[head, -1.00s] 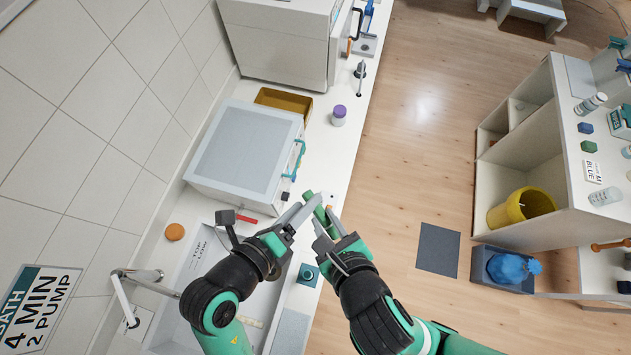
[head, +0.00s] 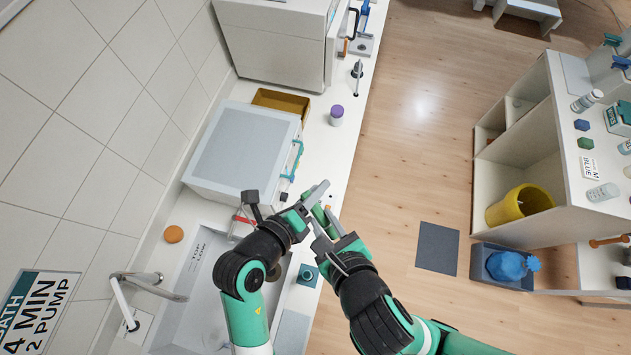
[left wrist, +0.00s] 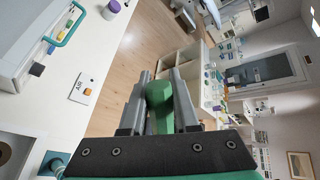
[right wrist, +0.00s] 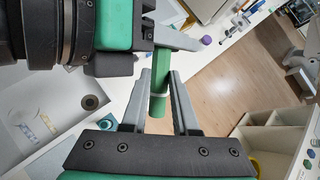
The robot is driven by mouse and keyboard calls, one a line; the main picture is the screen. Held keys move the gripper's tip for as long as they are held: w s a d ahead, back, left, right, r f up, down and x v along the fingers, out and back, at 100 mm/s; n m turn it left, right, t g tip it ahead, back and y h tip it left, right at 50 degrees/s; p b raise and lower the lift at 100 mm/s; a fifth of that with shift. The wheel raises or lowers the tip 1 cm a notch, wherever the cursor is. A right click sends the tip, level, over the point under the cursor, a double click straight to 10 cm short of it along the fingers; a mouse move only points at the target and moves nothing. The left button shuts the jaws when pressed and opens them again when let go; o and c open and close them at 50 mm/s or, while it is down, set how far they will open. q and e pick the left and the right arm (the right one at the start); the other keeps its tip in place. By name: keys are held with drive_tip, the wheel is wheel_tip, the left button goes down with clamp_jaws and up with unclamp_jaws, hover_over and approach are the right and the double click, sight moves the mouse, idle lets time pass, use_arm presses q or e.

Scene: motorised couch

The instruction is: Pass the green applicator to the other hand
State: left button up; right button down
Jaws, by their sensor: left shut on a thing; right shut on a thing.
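The green applicator (head: 318,213) is a short green cylinder, held up between my two grippers over the counter's right edge. My left gripper (head: 322,190) is shut on one end of it; in the left wrist view the green piece (left wrist: 159,98) sits between the fingers. My right gripper (head: 325,222) is shut on it lower down; in the right wrist view the applicator (right wrist: 158,85) stands between the fingers, with a pale band on it. The left gripper's fingers cross its upper end there. Parts of the applicator are hidden behind the fingers.
The counter holds a grey-topped white box (head: 245,150), a purple-capped bottle (head: 336,116), a sink (head: 205,290) with a tap (head: 150,284), and a teal-topped button (head: 308,273). Open floor (head: 405,150) lies right, before a shelf with a yellow bin (head: 520,205).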

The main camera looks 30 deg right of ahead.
drive_tip(key=c, duration=0.6)
unclamp_jaws()
drive_tip(key=shift+f, duration=0.1)
